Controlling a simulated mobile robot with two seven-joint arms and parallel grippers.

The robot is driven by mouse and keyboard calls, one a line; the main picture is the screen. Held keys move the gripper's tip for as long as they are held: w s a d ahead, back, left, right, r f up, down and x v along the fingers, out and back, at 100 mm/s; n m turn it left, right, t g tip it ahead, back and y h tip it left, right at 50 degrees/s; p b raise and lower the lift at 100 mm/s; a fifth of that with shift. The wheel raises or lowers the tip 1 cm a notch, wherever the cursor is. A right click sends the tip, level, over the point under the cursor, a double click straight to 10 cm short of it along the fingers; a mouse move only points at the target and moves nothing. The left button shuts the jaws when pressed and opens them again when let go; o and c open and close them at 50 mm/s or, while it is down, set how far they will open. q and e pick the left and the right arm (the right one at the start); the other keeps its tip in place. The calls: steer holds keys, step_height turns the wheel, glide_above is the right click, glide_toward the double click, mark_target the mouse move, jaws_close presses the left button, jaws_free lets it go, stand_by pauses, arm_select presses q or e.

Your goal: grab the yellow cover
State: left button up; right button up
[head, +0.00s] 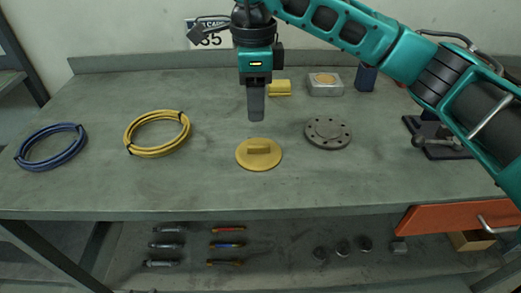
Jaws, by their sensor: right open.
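The yellow cover (258,160) is a flat round disc with a raised bar handle on top, called the cover here. It lies on the middle of the workbench near the front edge. My right gripper (256,116) points straight down above and slightly behind the cover, apart from it. It is open and empty, seen edge-on so that its fingers overlap. My left gripper is not in the head view.
The workbench (90,178) bears a blue cable coil (50,148), a yellow cable coil (157,134), a grey flange (328,132), a yellow block (280,88) and a tin (325,85). A dark vise (440,138) stands at right. An orange drawer (455,218) hangs open below.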

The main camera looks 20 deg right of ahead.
mark_target(256, 145)
steer(key=f, duration=0.9)
steer(key=shift+s+f, duration=0.2)
steer(key=shift+f, duration=0.1)
jaws_close()
